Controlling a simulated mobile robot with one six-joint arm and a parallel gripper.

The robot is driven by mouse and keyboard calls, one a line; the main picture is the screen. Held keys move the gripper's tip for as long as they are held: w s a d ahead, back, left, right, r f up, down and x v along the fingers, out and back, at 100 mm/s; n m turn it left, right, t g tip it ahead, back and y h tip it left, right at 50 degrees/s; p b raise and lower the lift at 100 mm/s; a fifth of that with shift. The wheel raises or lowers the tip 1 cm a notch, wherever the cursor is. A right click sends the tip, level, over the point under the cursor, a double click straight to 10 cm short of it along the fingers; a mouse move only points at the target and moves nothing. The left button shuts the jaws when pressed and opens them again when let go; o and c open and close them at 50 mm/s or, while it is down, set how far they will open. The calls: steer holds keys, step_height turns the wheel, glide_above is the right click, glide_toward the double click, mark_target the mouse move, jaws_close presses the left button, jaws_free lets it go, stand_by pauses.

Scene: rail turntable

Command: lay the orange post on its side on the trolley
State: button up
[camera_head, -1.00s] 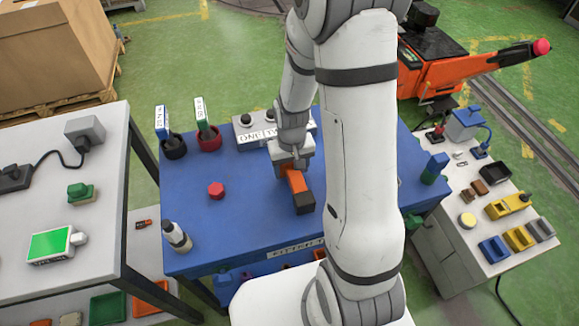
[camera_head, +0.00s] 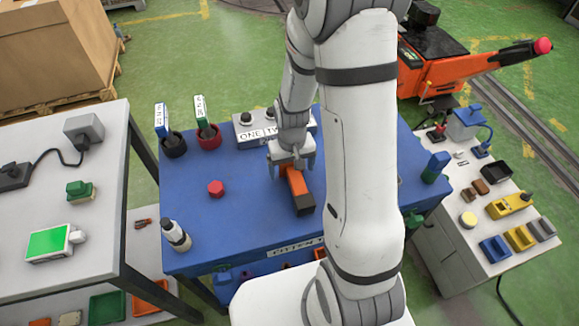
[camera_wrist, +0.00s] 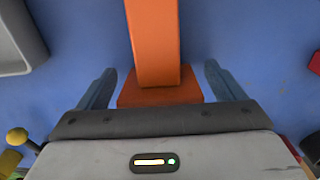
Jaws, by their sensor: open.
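The orange post (camera_head: 297,184) lies on its side on the blue trolley (camera_head: 245,211), with its dark end towards the front. My gripper (camera_head: 291,164) is at the post's rear end, fingers spread. In the wrist view the post (camera_wrist: 154,45) runs out of the top of the picture, and a wider, darker orange part shows at its near end. The fingers of my gripper (camera_wrist: 161,87) stand either side of it, with blue surface showing between each finger and the post. My arm hides part of the trolley's right side.
A red knob-like piece (camera_head: 216,188) lies left of the post. A bottle (camera_head: 176,236) stands at the trolley's front left. Two cups (camera_head: 209,138) with labelled tags and a grey button box (camera_head: 256,128) line the back. A blue and green block (camera_head: 435,168) stands at the right.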

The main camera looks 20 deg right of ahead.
steer(key=shift+r, duration=3.9)
steer(key=shift+r, duration=0.15)
steer(key=s+r+t, duration=0.3)
steer(key=s+r, duration=0.9)
steer(key=r, duration=0.2)
steer(key=shift+a+r, duration=0.2)
steer(key=shift+s+r, duration=0.2)
steer(key=shift+s, duration=0.4)
steer(key=shift+c, duration=0.3)
